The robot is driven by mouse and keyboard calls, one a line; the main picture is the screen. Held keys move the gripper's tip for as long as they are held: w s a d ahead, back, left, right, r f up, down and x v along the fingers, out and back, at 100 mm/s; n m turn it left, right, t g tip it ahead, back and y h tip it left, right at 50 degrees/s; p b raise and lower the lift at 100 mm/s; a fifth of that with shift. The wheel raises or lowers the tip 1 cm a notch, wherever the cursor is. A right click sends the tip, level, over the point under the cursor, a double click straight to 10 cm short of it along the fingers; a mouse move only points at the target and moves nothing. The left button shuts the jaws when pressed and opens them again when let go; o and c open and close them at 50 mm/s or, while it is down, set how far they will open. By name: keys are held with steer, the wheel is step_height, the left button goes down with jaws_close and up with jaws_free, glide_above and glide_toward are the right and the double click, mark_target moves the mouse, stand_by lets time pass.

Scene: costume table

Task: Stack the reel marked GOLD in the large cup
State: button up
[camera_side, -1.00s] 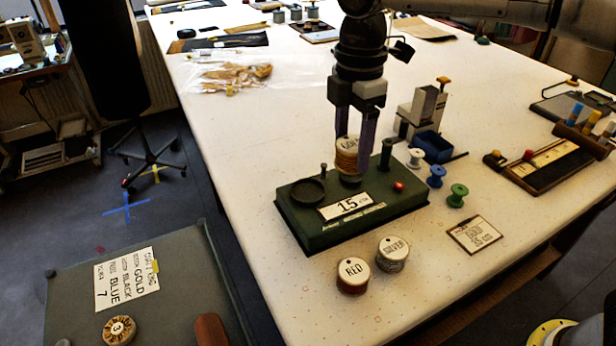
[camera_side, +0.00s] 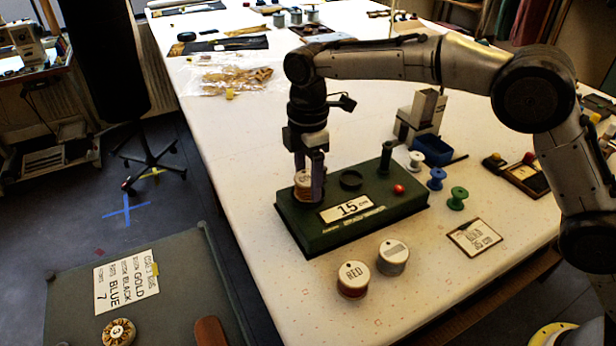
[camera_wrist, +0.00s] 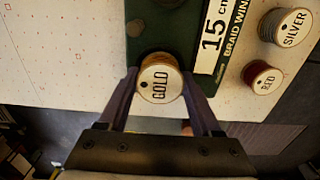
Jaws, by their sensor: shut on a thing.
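The reel marked GOLD (camera_wrist: 160,78) is between the fingers of my gripper (camera_wrist: 160,92), its label facing the wrist camera. In the side view the reel (camera_side: 302,187) is at the left end of the green braid winder base (camera_side: 360,227), upright, where the large cup is. My gripper (camera_side: 309,190) is shut on it from above. The large cup is hidden behind the reel and fingers. I cannot tell whether the reel rests in it or is just above it. A smaller dark cup (camera_side: 351,180) stands empty in the middle of the base.
Reels marked RED (camera_side: 353,279) and SILVER (camera_wrist: 293,27) stand in front of the base. A green post (camera_side: 386,158) and red button (camera_side: 398,189) are on its right. Small white, blue and green spools and a blue bin (camera_side: 432,150) stand further right.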

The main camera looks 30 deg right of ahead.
mark_target(308, 178)
steer(key=shift+f, duration=0.25)
steer(key=shift+f, duration=0.1)
steer(key=o, duration=1.4)
step_height(308, 178, up, 13)
